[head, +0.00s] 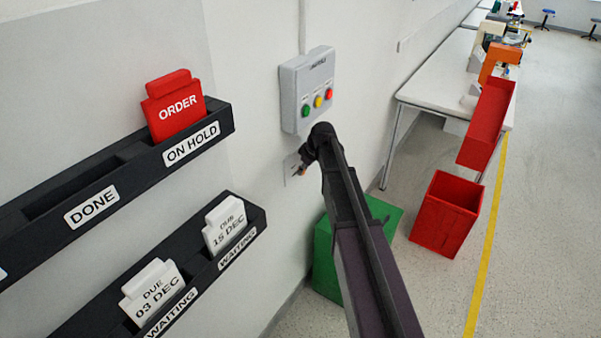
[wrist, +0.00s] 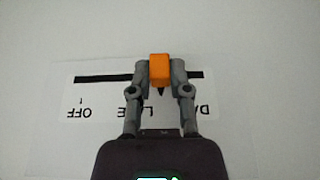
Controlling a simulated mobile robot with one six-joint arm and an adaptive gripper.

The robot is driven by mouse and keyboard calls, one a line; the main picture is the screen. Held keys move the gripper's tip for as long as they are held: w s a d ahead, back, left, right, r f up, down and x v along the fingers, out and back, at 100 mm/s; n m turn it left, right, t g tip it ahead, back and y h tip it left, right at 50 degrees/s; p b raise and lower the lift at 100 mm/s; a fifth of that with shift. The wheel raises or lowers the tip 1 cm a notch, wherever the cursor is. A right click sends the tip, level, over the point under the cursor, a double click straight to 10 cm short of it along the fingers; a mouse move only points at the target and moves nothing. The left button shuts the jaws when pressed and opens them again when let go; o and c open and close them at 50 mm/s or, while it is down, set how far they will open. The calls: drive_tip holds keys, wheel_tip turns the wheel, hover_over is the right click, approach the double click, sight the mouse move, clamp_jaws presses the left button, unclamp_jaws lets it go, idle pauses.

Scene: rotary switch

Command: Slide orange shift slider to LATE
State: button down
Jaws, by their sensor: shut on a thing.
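The orange slider (wrist: 160,68) sits on a dark horizontal slot (wrist: 95,78) in a white label plate (wrist: 60,140). The plate's lettering is upside down in the wrist view: OFF at left, a partly covered LATE in the middle, DAY cut off at right. The slider stands between LATE and DAY, closer to LATE. My gripper (wrist: 160,75) is shut on the slider, one finger on each side. In the head view the plate (head: 290,168) is on the wall and my gripper (head: 302,170) is at it, mostly hidden by my wrist.
A grey button box (head: 306,80) with green, yellow and red buttons is on the wall just above. Black card racks (head: 150,165) are at left. A green box (head: 372,215) and a red bin (head: 445,215) stand on the floor, with a long table (head: 440,70) behind.

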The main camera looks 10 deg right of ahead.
drive_tip(key=shift+w+d, duration=0.85)
drive_tip(key=shift+w, duration=0.05)
drive_tip(key=c, duration=0.6)
unclamp_jaws()
drive_tip(key=shift+o, duration=0.2)
drive_tip(key=shift+s+a, duration=0.1)
drive_tip(key=shift+s, duration=0.05)
